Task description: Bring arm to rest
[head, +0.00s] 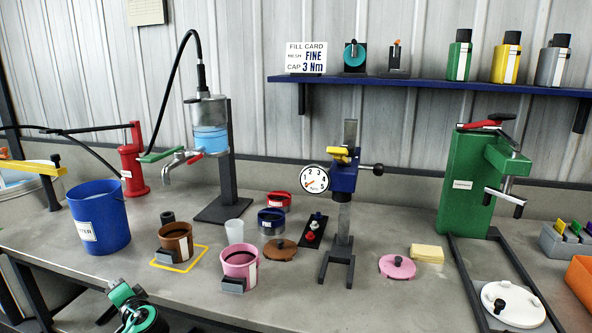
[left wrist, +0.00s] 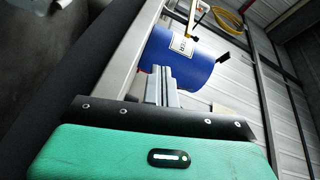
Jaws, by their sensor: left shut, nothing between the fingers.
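My left gripper (head: 116,287) is low at the front edge of the bench in the head view, below the blue bucket. In the left wrist view its grey fingers (left wrist: 163,86) are together with nothing between them. They point towards the blue bucket, which appears beyond them, and I see no contact. My right gripper is in neither view.
The grey bench (head: 330,300) has a blue bucket (head: 98,217) at its left front. A brown cup (head: 176,241) and a pink cup (head: 240,264) stand near the front edge. A green press (head: 465,185) stands at right. The bench's front edge is close to my left arm.

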